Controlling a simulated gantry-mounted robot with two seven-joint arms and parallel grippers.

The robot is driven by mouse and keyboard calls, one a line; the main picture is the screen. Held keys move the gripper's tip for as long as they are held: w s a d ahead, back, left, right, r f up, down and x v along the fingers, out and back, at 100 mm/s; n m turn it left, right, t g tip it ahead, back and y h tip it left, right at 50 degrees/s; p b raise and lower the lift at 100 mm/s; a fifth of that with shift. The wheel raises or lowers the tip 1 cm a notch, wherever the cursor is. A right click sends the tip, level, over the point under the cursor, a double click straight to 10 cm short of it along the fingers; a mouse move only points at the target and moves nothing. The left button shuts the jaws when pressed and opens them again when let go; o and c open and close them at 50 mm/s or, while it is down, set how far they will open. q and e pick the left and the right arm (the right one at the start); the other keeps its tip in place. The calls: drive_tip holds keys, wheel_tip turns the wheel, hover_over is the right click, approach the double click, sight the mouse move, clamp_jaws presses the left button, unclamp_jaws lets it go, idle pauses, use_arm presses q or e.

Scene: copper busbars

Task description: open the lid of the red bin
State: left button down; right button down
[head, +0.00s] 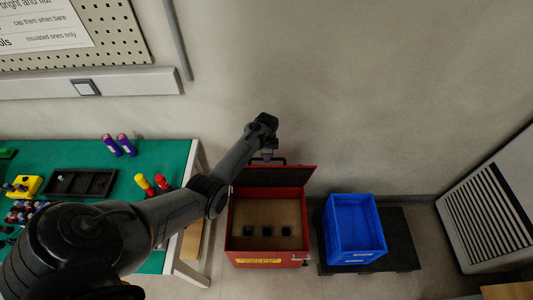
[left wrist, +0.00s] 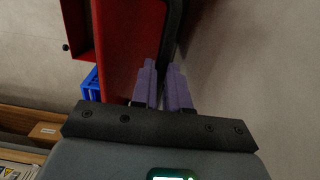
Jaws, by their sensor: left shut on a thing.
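The red bin (head: 236,240) stands on the floor to the right of the green table. Its lid (head: 290,177) is open and stands up along the back of the bin, so the inside shows. My left gripper (head: 267,155) is at the lid's top edge, where a dark handle (head: 283,160) sticks out. In the left wrist view, the purple fingers (left wrist: 163,80) are shut on the dark handle (left wrist: 172,38) beside the red lid (left wrist: 130,50). The fingertips are small in the head view. My right gripper is in neither view.
Several small dark blocks (head: 267,231) lie in the bin. A blue crate (head: 335,240) stands right of it on a black pallet (head: 400,240). The green table (head: 182,150) holds tools and a black tray (head: 82,182). The wall is close behind the lid.

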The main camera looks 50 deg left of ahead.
use_arm(q)
drive_tip(key=c, duration=1.1)
unclamp_jaws()
drive_tip(key=shift+r+p, duration=0.3)
drive_tip(key=shift+r, duration=0.3)
drive_tip(key=shift+a+r+p, duration=0.1)
drive_tip(key=shift+r+p, duration=1.1)
drive_tip(key=shift+r, duration=3.65)
